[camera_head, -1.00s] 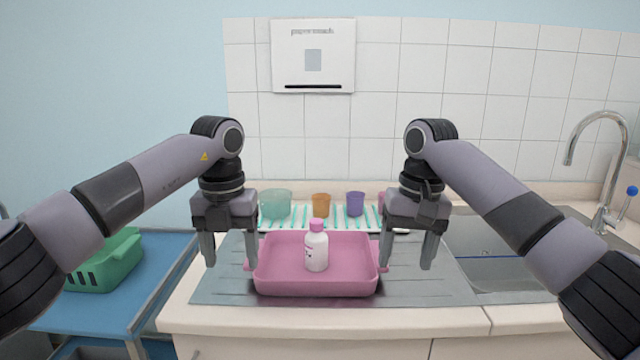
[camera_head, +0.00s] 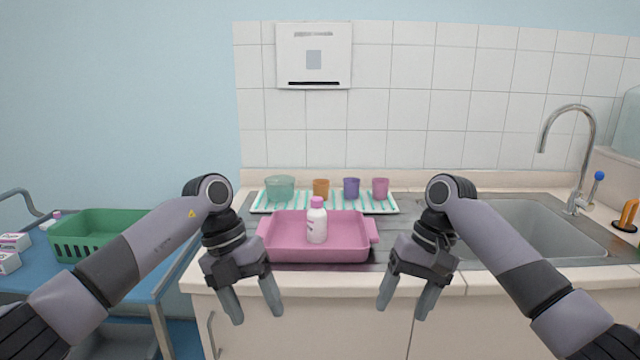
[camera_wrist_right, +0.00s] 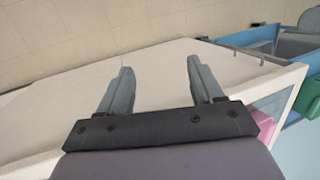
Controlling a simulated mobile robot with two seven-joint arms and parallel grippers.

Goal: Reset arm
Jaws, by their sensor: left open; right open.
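My left gripper (camera_head: 253,304) is open and empty, in front of the counter's front edge on the left. My right gripper (camera_head: 402,304) is open and empty, in front of the counter's edge to the right. In the right wrist view my right gripper (camera_wrist_right: 160,82) shows two spread fingers with nothing between them. A white bottle with a pink cap (camera_head: 317,224) stands upright in the pink tray (camera_head: 285,251), apart from both grippers.
A striped mat (camera_head: 262,206) behind the tray holds several coloured cups. A sink (camera_head: 525,230) with a tap (camera_head: 592,150) is at the right. A blue cart (camera_head: 130,283) with a green basket (camera_head: 85,240) stands at the left. A white dispenser (camera_head: 314,55) hangs on the wall.

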